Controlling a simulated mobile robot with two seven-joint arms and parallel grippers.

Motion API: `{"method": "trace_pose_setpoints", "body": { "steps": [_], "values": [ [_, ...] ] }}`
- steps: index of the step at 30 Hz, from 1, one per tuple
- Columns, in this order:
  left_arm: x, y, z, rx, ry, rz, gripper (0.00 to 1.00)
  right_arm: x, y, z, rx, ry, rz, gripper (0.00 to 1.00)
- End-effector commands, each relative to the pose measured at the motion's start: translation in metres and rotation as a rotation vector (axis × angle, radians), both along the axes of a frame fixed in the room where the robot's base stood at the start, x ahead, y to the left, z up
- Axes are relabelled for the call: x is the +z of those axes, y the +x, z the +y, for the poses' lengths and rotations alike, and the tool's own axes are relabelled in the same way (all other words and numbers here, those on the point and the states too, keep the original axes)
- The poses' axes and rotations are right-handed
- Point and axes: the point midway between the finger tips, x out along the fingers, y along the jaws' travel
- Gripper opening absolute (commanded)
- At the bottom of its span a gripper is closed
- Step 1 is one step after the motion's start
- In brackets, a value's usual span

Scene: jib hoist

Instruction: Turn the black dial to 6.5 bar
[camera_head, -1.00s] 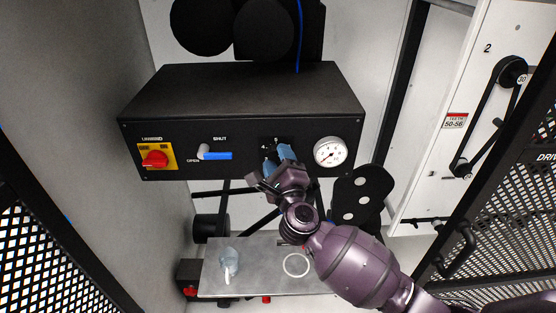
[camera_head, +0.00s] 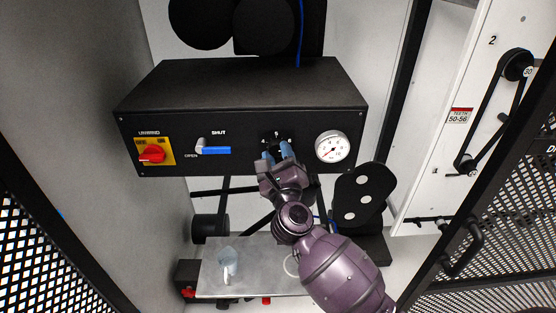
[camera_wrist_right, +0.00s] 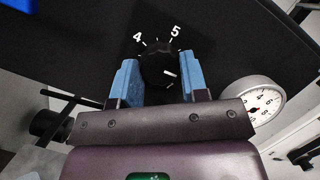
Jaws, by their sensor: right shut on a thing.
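The black dial (camera_wrist_right: 158,66) sits on the front of a black box. In the right wrist view its white mark points right and slightly down, past the printed 5; the 4 is at upper left. My right gripper (camera_wrist_right: 160,78) is shut on the dial, with one blue finger on each side. In the head view my right gripper (camera_head: 278,154) reaches the panel from below and mostly hides the dial. The round white gauge (camera_head: 332,147) is right of the dial and also shows in the wrist view (camera_wrist_right: 254,101). Its exact reading is too small to tell. My left gripper is out of view.
On the black box (camera_head: 240,90), a red knob on a yellow plate (camera_head: 153,153) and a blue-handled valve (camera_head: 215,150) are left of the dial. A grey shelf (camera_head: 245,283) with a clear bluish object (camera_head: 227,261) lies below. Mesh panels flank both sides.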

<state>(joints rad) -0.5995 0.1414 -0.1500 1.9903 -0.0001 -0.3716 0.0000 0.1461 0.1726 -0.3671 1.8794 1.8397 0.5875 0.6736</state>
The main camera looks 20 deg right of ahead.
Motion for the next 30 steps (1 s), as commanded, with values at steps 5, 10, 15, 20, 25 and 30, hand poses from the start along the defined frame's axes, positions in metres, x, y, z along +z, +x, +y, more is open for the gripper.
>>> {"method": "trace_pose_setpoints", "body": {
  "steps": [5,10,15,20,25,30],
  "values": [
    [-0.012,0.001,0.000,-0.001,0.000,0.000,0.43,-0.004,0.000,0.001,-0.001,0.109,-0.028,0.17],
    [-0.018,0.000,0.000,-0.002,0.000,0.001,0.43,-0.003,0.000,0.002,0.000,0.178,-0.049,0.17],
    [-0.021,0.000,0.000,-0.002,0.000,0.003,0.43,-0.001,0.000,0.001,0.000,0.214,-0.061,0.17],
    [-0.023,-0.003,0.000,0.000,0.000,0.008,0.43,-0.001,0.000,0.001,0.000,0.224,-0.063,0.17],
    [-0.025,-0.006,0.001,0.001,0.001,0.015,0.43,0.000,0.000,0.001,-0.001,0.225,-0.064,0.17],
    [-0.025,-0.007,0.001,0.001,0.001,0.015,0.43,0.000,0.000,0.001,0.001,0.224,-0.064,0.48]
  ]
}}
